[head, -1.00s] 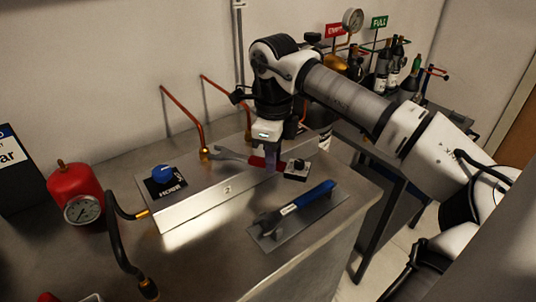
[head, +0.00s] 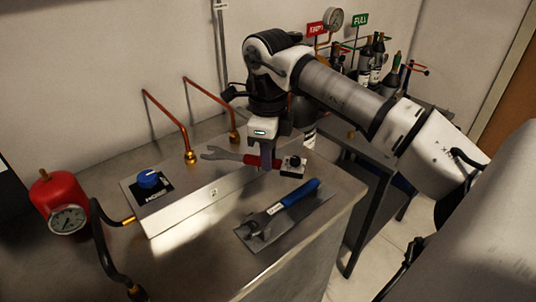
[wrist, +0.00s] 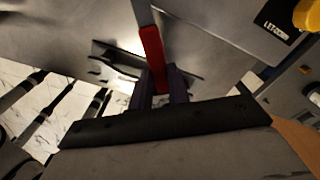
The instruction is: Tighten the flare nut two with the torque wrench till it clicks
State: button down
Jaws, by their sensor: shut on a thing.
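My gripper (head: 265,163) is shut on the red handle of an open-ended wrench (head: 228,154), just above the metal box on the bench. The wrench's grey jaw points left toward the brass nut (head: 191,157) of the left copper pipe and appears apart from it. A second brass nut (head: 234,136) is at the foot of the right copper pipe. I cannot tell which nut is number two. The wrist view shows the red handle (wrist: 152,48) between my fingers (wrist: 160,86). A blue-handled wrench (head: 292,201) lies on a grey plate (head: 262,240).
A blue knob (head: 148,179) is on the metal box (head: 180,213). A small block with a black knob (head: 293,165) stands right of the red handle. A red gauge canister (head: 57,200) and a black hose (head: 103,245) are at left. Bottles (head: 375,60) stand behind my arm.

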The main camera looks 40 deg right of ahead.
jog(key=shift+r+p, duration=0.95)
jog(key=shift+r, duration=0.75)
jog(key=shift+f, duration=0.1)
